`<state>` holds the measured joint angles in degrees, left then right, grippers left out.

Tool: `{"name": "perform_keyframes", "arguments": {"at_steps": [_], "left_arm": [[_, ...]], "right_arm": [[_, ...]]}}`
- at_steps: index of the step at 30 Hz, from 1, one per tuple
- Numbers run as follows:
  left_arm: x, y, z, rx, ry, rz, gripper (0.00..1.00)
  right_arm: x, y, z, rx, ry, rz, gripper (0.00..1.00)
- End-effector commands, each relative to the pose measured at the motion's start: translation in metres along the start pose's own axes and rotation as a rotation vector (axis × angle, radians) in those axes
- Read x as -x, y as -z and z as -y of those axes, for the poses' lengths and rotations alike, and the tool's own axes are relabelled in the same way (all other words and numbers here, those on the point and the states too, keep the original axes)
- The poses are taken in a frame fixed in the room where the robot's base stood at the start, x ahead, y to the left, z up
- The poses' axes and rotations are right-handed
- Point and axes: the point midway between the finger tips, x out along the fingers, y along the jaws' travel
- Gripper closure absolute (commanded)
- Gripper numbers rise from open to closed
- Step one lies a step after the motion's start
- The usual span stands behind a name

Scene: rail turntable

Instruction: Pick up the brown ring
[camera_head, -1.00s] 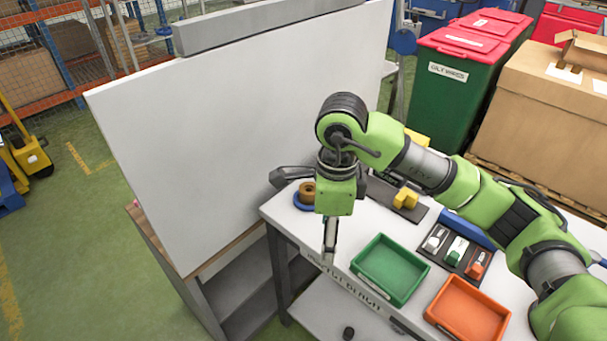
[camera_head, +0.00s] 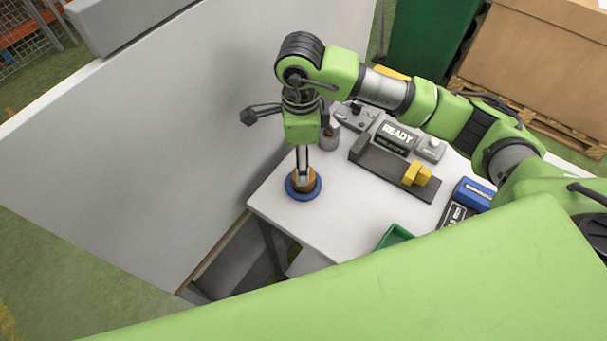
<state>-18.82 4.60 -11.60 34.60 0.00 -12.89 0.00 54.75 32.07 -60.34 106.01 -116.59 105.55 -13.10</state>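The brown ring (camera_head: 313,183) sits around the middle of a round blue base (camera_head: 303,196) near the left corner of the white table. My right gripper (camera_head: 303,178) points straight down at it, and its fingertips overlap the ring from this view. The fingers are seen nearly edge-on and hide part of the ring. I cannot tell whether they are closed on it. My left gripper is not in view.
A dark fixture with a yellow block (camera_head: 416,174) and a grey unit with a READY display (camera_head: 396,135) stand right of the ring. A green tray (camera_head: 394,237) is partly hidden by the large green surface in front. A white panel (camera_head: 190,130) rises at left.

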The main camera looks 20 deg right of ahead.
Motion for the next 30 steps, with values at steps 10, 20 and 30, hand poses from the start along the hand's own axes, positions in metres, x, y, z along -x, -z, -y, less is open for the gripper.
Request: {"name": "perform_keyframes", "arguments": {"at_steps": [10,20,30], "left_arm": [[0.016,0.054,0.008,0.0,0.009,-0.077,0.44],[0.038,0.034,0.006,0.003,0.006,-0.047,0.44],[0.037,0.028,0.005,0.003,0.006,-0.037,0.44]], "right_arm": [[-0.028,0.002,-0.002,0.0,-0.002,-0.001,0.41],[-0.07,0.005,-0.004,0.0,-0.002,0.0,0.41],[-0.075,0.005,-0.004,0.0,0.002,0.001,0.56]]}}
